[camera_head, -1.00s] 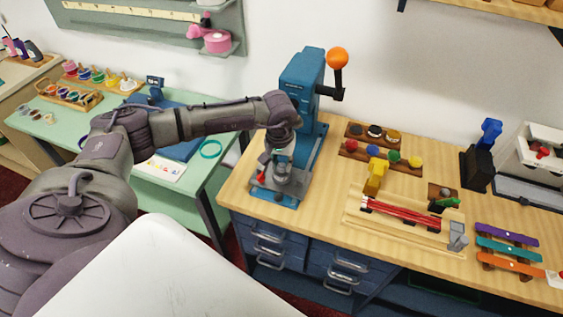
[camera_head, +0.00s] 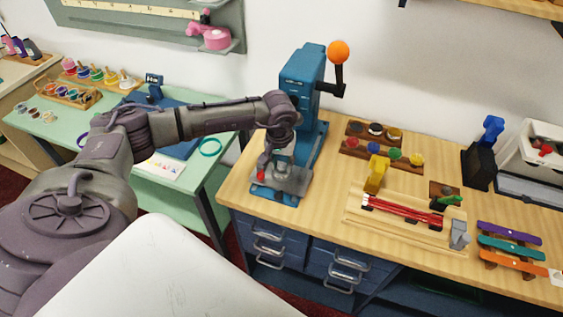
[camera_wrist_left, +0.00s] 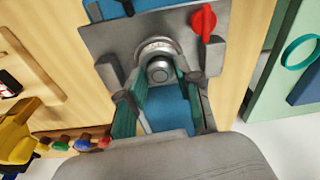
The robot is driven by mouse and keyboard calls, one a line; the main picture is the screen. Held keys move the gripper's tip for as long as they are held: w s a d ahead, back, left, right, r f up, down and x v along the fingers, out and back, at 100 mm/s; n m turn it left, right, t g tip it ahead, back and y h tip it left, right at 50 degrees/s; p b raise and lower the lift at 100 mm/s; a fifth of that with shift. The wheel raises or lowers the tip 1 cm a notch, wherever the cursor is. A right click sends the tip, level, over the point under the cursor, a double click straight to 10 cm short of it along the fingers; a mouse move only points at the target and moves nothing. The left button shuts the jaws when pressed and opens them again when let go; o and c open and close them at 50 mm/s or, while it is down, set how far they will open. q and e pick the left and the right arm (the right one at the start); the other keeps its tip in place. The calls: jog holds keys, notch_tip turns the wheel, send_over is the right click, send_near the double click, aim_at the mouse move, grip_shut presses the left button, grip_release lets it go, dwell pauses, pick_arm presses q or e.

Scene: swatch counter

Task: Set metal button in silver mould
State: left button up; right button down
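My left gripper (camera_head: 281,171) is low over the front plate of the blue press (camera_head: 300,82). In the left wrist view its two green-padded fingers (camera_wrist_left: 163,72) stand apart. Between and just beyond their tips is a small round metal button (camera_wrist_left: 160,71). The button is at the near side of the round silver mould (camera_wrist_left: 155,46), whose ring shows behind it on the grey plate (camera_wrist_left: 108,38). I cannot tell whether the button rests fully in the mould. The fingers hide part of the plate in the head view. My right gripper is not in view.
A red knob (camera_wrist_left: 203,22) sits on the plate beside the mould. The press lever has an orange ball (camera_head: 339,52). To the right are racks of coloured pieces (camera_head: 380,152), a yellow block (camera_head: 376,174) and a wooden tray with red rods (camera_head: 402,211).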

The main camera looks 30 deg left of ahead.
pick_arm(q)
jog(key=o, duration=0.3)
notch_tip(320, 180, up, 12)
jog(key=s, duration=0.1)
jog(key=shift+s+d, duration=0.2)
dwell(0.6)
